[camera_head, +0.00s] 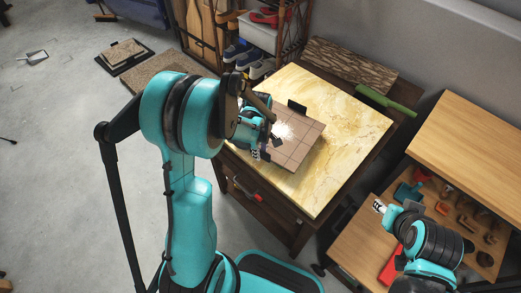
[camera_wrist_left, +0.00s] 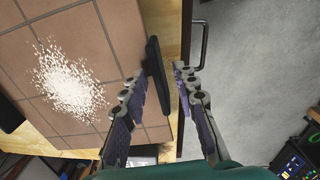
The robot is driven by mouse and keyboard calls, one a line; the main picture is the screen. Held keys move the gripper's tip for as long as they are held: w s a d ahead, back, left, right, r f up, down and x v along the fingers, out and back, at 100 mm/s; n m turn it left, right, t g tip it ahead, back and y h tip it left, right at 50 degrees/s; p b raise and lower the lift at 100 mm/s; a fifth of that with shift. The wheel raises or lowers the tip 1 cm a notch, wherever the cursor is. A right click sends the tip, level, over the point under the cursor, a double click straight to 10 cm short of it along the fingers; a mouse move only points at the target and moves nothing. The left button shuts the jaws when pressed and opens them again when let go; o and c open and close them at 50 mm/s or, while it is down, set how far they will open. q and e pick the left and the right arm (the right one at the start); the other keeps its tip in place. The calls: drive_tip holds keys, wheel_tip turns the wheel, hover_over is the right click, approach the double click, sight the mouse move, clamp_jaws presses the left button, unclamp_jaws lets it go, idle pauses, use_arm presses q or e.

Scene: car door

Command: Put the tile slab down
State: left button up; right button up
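The tile slab (camera_head: 305,140) is a brown gridded square with a patch of white grains on it. It appears to lie on the yellow marbled tabletop (camera_head: 345,110), though a small gap beneath would not show. One black handle (camera_head: 297,107) stands at its far edge and another (camera_head: 277,142) at its near side. My left gripper (camera_head: 262,152) is at the near edge. In the left wrist view the gripper (camera_wrist_left: 160,75) has its fingers apart, with the slab's black handle (camera_wrist_left: 155,70) between them, nearer the left finger. My right gripper (camera_head: 382,206) is small, its fingers unclear.
A wooden bench (camera_head: 480,150) with an open tool drawer (camera_head: 350,245) stands at right. A shoe shelf (camera_head: 250,55) is behind. The tabletop's right half is clear.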

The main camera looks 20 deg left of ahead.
use_arm(q)
drive_tip(key=shift+r, duration=0.25)
wheel_tip(320, 180, up, 11)
drive_tip(key=p, duration=0.5)
drive_tip(key=s+d+r+m+t, duration=0.2)
drive_tip(key=s+r+m, duration=0.3)
drive_tip(key=m, duration=0.3)
drive_tip(key=s+d+r+m+t, duration=0.3)
drive_tip(key=s+r+m+t, duration=0.1)
drive_tip(key=s+m, duration=0.4)
drive_tip(key=shift+s+d+r+t, duration=0.15)
drive_tip(key=shift+d+r+t, duration=0.25)
drive_tip(key=shift+r, duration=0.4)
